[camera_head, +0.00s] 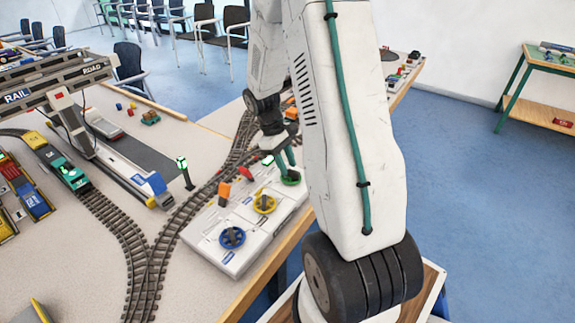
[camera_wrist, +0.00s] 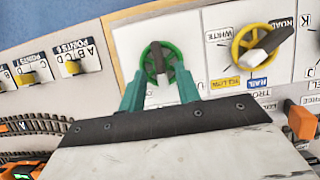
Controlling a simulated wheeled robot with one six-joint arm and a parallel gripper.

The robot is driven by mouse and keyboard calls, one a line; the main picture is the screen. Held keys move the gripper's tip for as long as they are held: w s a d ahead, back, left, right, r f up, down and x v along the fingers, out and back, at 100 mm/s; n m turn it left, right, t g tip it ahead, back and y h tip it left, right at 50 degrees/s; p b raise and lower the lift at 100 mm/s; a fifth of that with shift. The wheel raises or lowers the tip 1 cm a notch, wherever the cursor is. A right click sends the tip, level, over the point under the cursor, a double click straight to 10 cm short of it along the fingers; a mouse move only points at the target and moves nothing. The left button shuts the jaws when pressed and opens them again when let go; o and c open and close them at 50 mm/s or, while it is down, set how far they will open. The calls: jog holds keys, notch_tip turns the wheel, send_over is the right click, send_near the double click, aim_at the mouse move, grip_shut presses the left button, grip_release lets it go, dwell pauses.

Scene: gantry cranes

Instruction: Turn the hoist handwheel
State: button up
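The green handwheel (camera_wrist: 157,57) has a dark bar across its middle and sits on a white panel; in the head view it (camera_head: 290,181) is at the panel's far end. A label near it is mostly hidden by my gripper, so I cannot read which wheel is the hoist one. My gripper (camera_wrist: 159,74) is open, its two teal fingers apart at either side of the green wheel's near part. Whether they touch the rim I cannot tell. In the head view, my gripper (camera_head: 286,159) is just above the green wheel. A yellow handwheel (camera_head: 264,204) and a blue handwheel (camera_head: 232,237) share the panel (camera_head: 212,222).
An orange block (camera_head: 224,190) and small levers stand beside the wheels. Curved track (camera_head: 150,240), a green signal post (camera_head: 184,172), a teal train (camera_head: 62,167) and a gantry crane (camera_head: 55,85) fill the table to the left. Yellow switches (camera_wrist: 72,67) line the wrist view's left.

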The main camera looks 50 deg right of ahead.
jog(key=v, duration=0.6)
jog(key=shift+w+r, duration=0.2)
jog(key=shift+r, duration=0.15)
